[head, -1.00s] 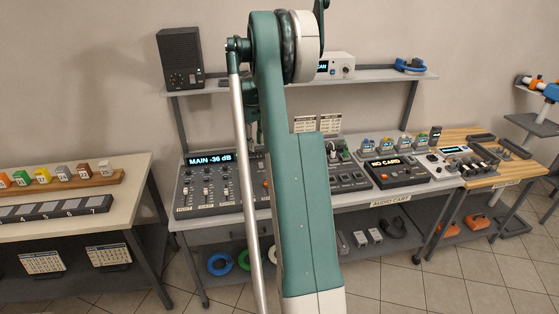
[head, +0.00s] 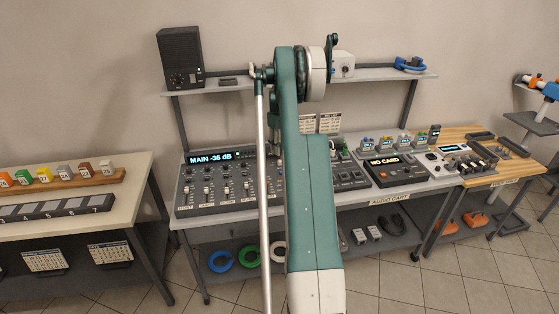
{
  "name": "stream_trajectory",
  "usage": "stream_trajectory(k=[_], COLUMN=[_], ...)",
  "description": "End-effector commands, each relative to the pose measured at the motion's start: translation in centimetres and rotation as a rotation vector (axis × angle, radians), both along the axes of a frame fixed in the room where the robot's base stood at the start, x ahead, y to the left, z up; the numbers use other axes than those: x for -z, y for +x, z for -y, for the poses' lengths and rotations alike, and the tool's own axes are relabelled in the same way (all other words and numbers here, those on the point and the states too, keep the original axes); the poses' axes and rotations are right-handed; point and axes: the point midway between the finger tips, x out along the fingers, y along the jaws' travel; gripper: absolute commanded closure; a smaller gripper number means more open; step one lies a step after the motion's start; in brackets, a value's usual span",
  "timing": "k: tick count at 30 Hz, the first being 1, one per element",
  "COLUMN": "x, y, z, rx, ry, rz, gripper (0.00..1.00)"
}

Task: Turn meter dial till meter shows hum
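A white box (head: 345,60) with a knob on its front stands on the shelf, partly hidden behind my arm. It may be the meter; its screen is covered now, so its reading cannot be read. The mixing desk (head: 190,200) below has a lit display (head: 208,159) reading "MAIN -36 dB". My arm rises through the middle of the head view and folds over at the top. Its far end drops behind the upright link above the desk. My gripper is mostly or wholly hidden there, so its fingers cannot be made out.
A black speaker (head: 181,58) stands at the shelf's left end and a blue item (head: 410,63) at its right. A "NO CARD" unit (head: 396,170) and several small modules sit right of the desk. A side table (head: 140,172) with coloured blocks is at left.

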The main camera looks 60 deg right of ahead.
Motion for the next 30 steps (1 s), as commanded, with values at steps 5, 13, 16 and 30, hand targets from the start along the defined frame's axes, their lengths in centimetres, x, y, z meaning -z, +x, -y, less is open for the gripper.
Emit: stream_trajectory(k=[5, 13, 16, 30], x=[0.1, 1.6, 2.7, 7.4], y=[0.0, 0.0, 0.0, 0.0], z=[0.0, 0.0, 0.0, 0.0], rx=[0.000, 0.000, 0.000, 0.000], ry=[0.000, 0.000, 0.000, 0.000], rz=[0.000, 0.000, 0.000, 0.000], gripper=[0.69, 0.69, 0.69, 0.69])
